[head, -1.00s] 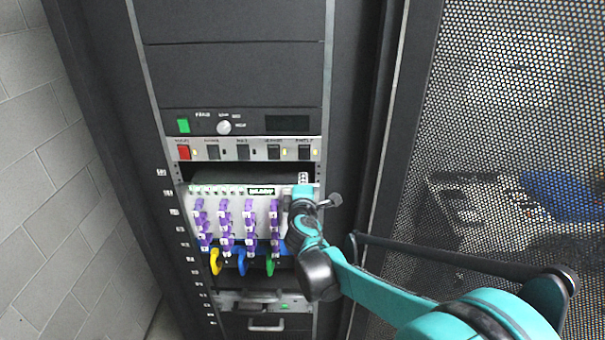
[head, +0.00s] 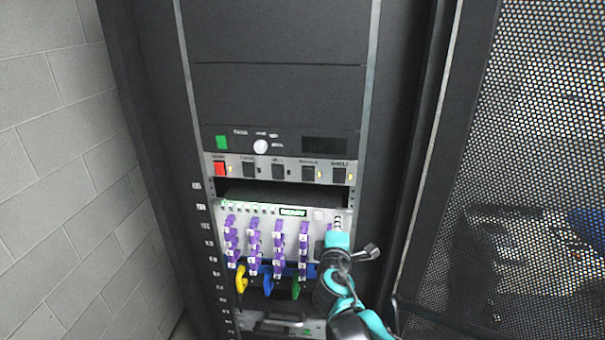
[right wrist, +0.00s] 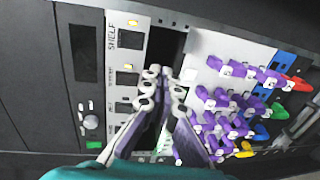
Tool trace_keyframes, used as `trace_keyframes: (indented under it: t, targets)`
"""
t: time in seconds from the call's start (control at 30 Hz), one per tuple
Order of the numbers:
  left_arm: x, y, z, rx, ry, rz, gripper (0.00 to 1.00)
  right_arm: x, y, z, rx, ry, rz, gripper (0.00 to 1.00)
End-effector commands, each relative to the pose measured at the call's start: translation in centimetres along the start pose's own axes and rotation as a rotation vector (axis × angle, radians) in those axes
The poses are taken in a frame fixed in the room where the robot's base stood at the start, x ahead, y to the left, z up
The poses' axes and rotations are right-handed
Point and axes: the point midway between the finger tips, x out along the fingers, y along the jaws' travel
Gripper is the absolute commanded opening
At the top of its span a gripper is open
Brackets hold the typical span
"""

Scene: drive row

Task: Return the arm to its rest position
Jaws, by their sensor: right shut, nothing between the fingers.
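My right arm comes up from the bottom in the head view, in front of the equipment rack. Its gripper (head: 338,224) shows over the right end of the panel with purple plugs (head: 254,240). In the right wrist view the two fingers (right wrist: 164,78) are together at their tips with nothing between them. They point toward the dark open slot above the plug panel (right wrist: 222,52). I cannot tell how far they are from it. My left gripper is not in view.
A switch panel (head: 288,171) with a red switch sits above the slot. Yellow (head: 241,279), blue and green plugs hang below the purple ones. A perforated door (head: 520,190) stands open at right. A block wall (head: 50,150) is at left.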

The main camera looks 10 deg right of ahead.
Motion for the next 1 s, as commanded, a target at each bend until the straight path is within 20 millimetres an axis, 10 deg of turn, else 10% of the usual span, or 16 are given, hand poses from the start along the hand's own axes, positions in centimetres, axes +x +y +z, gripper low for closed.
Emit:
trace_keyframes:
  t: [0.17, 0.4, 0.63, 0.8, 1.0]
  targets:
    - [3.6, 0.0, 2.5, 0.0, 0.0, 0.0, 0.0, -1.8, -5.6, 3.4, 0.19, -0.067, -0.093, 0.0]
    - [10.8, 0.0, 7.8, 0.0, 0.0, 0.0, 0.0, -8.6, -20.6, 8.8, 0.693, -0.24, -0.367, 0.0]
    - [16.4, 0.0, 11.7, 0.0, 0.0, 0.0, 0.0, -16.2, -33.7, 8.8, 1.109, -0.373, -0.64, 0.0]
    - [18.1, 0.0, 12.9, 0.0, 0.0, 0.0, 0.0, -19.5, -38.1, 7.6, 1.269, -0.418, -0.764, 0.0]
    - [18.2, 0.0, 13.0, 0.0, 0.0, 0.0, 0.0, -20.5, -38.7, 7.2, 1.314, -0.43, -0.799, 0.0]
